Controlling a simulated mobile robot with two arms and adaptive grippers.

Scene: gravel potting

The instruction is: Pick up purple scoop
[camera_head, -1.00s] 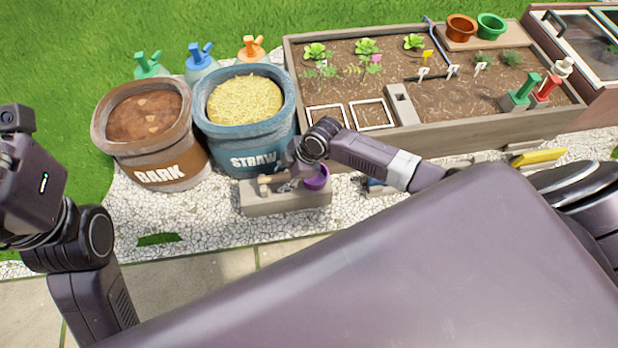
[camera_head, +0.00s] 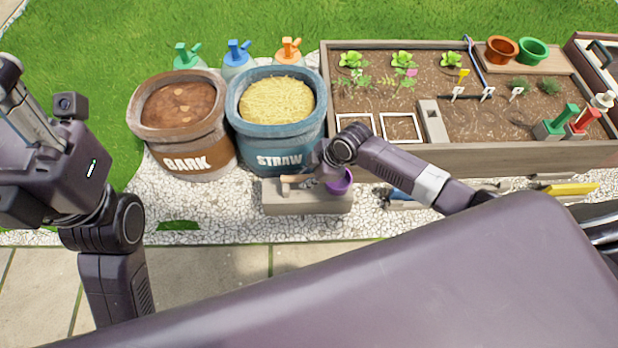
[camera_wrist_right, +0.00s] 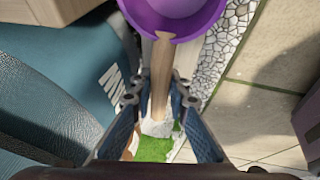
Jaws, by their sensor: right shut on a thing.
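The purple scoop (camera_head: 340,183) has a round purple bowl and a wooden handle (camera_head: 298,179). It is at the top of a beige block (camera_head: 310,203), in front of the straw bag; I cannot tell whether it still touches the block. My right gripper (camera_head: 316,176) is at the handle, just left of the bowl. In the right wrist view the bowl (camera_wrist_right: 175,18) is at the top and the gripper's fingers (camera_wrist_right: 160,103) are on both sides of the handle, shut on it. My left arm is at the left edge; its fingertips do not show.
The bark bag (camera_head: 183,165) and straw bag (camera_head: 278,150) stand behind the block. A wooden planter bed (camera_head: 480,155) is to the right. A yellow-handled tool (camera_head: 570,189) and a blue one (camera_head: 400,195) lie in front of it. Open gravel lies left of the block.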

